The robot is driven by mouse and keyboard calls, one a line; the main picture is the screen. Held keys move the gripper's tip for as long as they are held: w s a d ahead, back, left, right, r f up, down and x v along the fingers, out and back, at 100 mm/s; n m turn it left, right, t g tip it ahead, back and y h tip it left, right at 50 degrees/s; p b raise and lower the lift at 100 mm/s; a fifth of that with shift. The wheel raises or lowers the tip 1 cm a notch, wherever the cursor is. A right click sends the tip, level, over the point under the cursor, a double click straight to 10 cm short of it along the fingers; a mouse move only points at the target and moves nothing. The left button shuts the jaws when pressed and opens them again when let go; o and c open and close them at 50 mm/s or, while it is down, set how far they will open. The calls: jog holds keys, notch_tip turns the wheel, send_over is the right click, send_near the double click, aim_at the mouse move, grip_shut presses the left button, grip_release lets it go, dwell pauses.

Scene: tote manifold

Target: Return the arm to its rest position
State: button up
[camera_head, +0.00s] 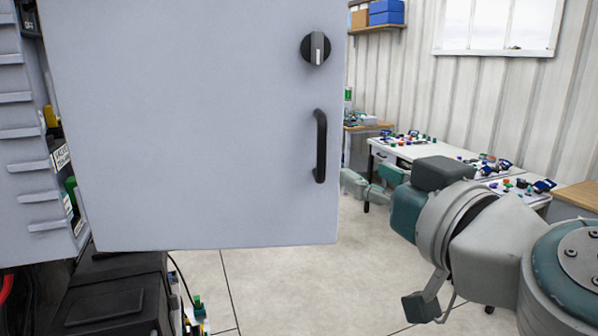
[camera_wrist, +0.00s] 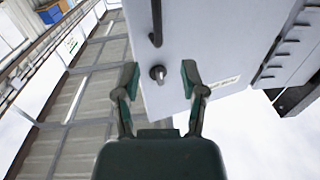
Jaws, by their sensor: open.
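My arm is on the right of the head view, bent in front of the room, with its grey and teal links in view. In the wrist view my gripper (camera_wrist: 160,79) is open and empty, its two dark green pads apart. A pale grey cabinet door (camera_head: 190,120) fills the left and middle of the head view. It carries a black vertical handle (camera_head: 320,146) and a round black knob (camera_head: 316,48) above it. In the wrist view the knob (camera_wrist: 158,73) shows between the pads, beyond them; no contact is visible. In the head view my gripper is only partly visible.
Louvred grey cabinet parts (camera_head: 35,140) with labels stand at the far left. A white workbench (camera_head: 440,152) with several small coloured parts stands behind my arm, along the wall. Blue bins (camera_head: 386,13) sit on a high shelf.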

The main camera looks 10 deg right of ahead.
notch_tip(320, 180, down, 31)
jog(key=s+m+g+h, duration=0.2)
jog(key=s+g+h, duration=0.1)
jog(key=g, duration=0.9)
jog(key=shift+a, duration=0.25)
